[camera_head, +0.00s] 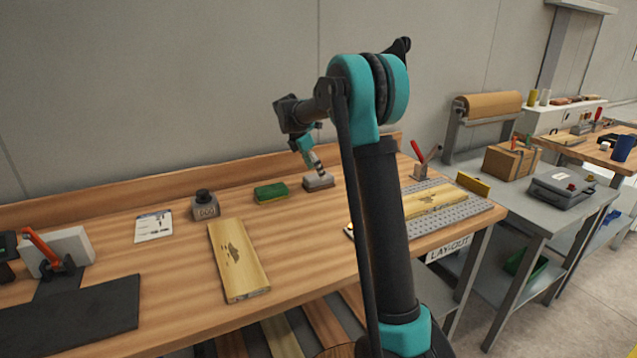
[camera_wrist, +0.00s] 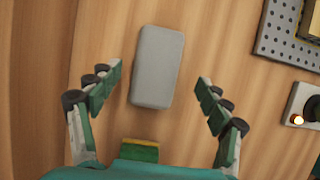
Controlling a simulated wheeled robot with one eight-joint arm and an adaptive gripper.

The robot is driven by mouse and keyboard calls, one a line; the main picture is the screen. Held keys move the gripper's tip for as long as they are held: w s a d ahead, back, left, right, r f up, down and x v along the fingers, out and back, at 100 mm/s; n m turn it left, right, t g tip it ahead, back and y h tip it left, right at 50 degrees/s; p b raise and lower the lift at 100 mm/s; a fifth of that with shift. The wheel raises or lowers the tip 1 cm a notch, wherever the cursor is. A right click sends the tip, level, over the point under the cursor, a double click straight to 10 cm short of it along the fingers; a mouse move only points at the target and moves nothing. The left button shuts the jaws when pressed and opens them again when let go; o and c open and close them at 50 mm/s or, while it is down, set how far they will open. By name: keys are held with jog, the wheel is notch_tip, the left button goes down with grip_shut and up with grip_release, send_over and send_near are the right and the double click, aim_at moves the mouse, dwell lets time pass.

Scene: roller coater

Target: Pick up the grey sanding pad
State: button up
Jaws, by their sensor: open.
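The grey sanding pad (camera_wrist: 156,67) lies on the wooden bench, in the upper middle of the wrist view. My gripper (camera_wrist: 158,92) is open and empty, with one finger on each side of the pad's lower part in that view and visible gaps to both. In the head view the pad (camera_head: 318,182) sits towards the back of the bench, with my gripper (camera_head: 318,170) just over it. Whether the fingertips are level with the pad cannot be told.
A green and yellow sponge (camera_head: 271,192) lies left of the pad; it also shows in the wrist view (camera_wrist: 140,150). A perforated grey plate (camera_head: 462,215) with a wooden board is to the right. A wooden board (camera_head: 238,262) and a grey weight (camera_head: 205,207) are further left.

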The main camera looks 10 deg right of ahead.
aim_at(318, 178)
jog(key=shift+w+x, duration=0.2)
jog(key=shift+x, duration=1.8)
jog(key=shift+a+f, duration=0.1)
jog(key=shift+f, duration=0.15)
jog(key=shift+c, duration=0.2)
jog(key=c, duration=1.3)
jog(key=shift+r, duration=0.1)
notch_tip(318, 178, up, 20)
jog(key=shift+r, duration=0.2)
